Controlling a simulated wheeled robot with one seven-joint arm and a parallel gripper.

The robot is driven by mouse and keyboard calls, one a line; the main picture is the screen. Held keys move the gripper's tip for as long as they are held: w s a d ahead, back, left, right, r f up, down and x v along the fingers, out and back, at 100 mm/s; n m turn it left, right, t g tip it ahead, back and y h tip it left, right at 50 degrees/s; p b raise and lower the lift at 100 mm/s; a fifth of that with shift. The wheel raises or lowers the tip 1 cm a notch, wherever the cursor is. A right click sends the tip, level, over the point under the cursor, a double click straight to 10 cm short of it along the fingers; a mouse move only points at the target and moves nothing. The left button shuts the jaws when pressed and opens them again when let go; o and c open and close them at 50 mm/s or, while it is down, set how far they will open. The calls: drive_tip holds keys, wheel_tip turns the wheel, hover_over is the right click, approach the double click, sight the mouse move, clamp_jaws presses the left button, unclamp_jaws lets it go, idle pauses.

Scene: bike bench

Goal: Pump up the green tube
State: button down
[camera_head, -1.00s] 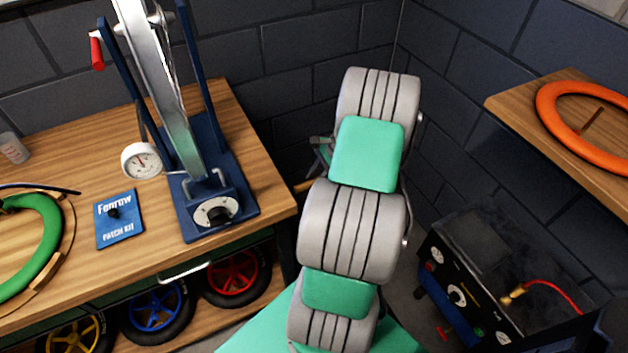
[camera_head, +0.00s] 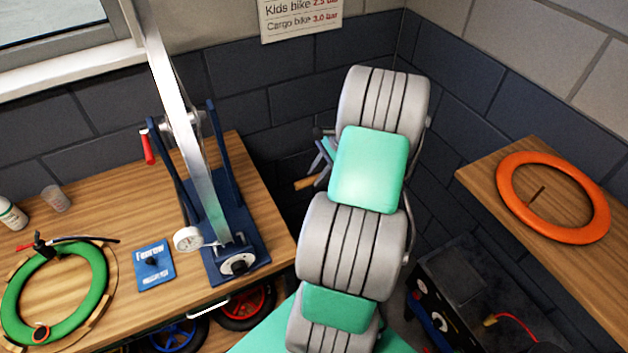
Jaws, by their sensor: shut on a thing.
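The green tube (camera_head: 98,304) lies on a wooden ring at the left of the bench. A dark valve-like fitting with a dark hose (camera_head: 85,239) is at its back edge, and a small orange-rimmed ring (camera_head: 41,334) is at its front. A blue stand (camera_head: 258,262) with a tall silver bar, a red handle (camera_head: 148,147) and a round white gauge (camera_head: 187,239) stands right of the tube. My gripper (camera_head: 322,160) is mostly hidden behind my arm, well right of the tube and stand. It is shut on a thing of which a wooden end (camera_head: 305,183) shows.
A blue patch kit (camera_head: 154,266) lies between tube and stand. A bottle (camera_head: 12,214) and a cup (camera_head: 56,198) stand at the far left. An orange tube (camera_head: 511,203) lies on the right shelf. A black machine (camera_head: 463,280) with a red hose is below. A pressure sign (camera_head: 301,12) hangs behind.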

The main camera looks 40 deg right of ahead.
drive_tip(key=shift+s+a+r, duration=0.1)
drive_tip(key=shift+s+r, duration=0.05)
drive_tip(key=shift+r, duration=0.1)
drive_tip(key=c, duration=1.5)
unclamp_jaws()
drive_tip(key=shift+s, duration=0.1)
drive_tip(key=o, duration=0.3)
drive_tip(key=shift+d+r, duration=0.1)
drive_tip(key=shift+d, duration=0.2)
drive_tip(key=shift+a+r, duration=0.1)
drive_tip(key=shift+a, duration=0.05)
drive_tip(key=shift+r, duration=0.35)
drive_tip(key=v, duration=0.7)
drive_tip(key=shift+s+b, duration=0.2)
drive_tip(key=shift+b, duration=0.2)
